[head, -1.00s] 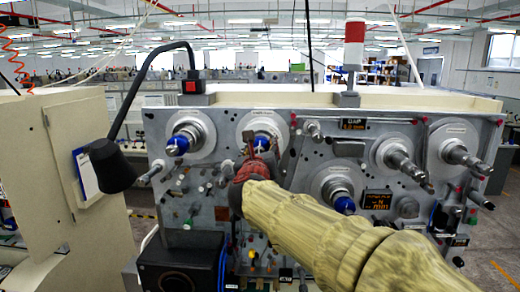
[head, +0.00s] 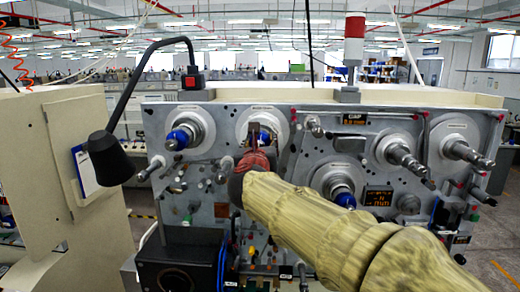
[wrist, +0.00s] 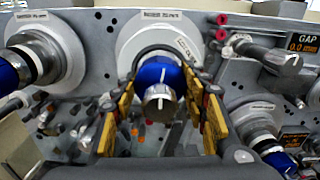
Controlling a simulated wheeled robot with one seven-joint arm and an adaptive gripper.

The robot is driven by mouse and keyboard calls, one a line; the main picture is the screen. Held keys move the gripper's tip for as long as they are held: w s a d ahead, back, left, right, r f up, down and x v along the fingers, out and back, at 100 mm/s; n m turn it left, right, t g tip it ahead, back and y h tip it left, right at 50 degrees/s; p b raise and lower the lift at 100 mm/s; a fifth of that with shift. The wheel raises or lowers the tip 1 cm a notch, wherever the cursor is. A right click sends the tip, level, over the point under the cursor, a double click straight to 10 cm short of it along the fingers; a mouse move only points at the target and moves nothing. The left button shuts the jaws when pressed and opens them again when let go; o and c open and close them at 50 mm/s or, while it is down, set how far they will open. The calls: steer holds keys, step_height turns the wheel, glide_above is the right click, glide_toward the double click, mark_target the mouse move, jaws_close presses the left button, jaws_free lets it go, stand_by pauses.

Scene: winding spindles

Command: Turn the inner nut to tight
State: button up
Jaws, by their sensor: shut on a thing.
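The blue nut (wrist: 152,72) sits on the middle spindle in the wrist view, in front of a pale round flange (wrist: 128,45). A silver spindle end (wrist: 158,103) with a white line projects in front of it. My gripper (wrist: 162,76) has one yellow-padded finger on each side of the blue nut, and its tips are shut on it. In the head view my gripper (head: 256,136) is at the upper middle spindle and hides most of the nut. The white line on the spindle end is close to upright.
Another blue-nutted spindle (head: 178,138) stands to the left, and one (head: 343,196) at lower right. Silver spindles (head: 405,157) project further right. A black lamp (head: 110,160) hangs at left. A small rod-like fitting (wrist: 240,45) projects right of my gripper.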

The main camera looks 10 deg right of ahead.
steer(key=m+b, duration=0.1)
steer(key=b, duration=0.1)
steer(key=m+b, duration=0.4)
steer(key=shift+f, duration=0.25)
steer(key=m+b, duration=0.5)
steer(key=shift+m+b, duration=0.3)
steer(key=shift+m, duration=0.1)
steer(key=m+b, duration=0.5)
steer(key=m, duration=0.1)
steer(key=shift+b, duration=0.4)
steer(key=m+b, duration=0.3)
steer(key=m, duration=0.2)
steer(key=shift+r+b, duration=0.1)
steer(key=shift+b, duration=0.25)
steer(key=shift+m, duration=0.3)
steer(key=o, duration=1.1)
steer(key=shift+r, duration=0.1)
steer(key=shift+o, duration=0.2)
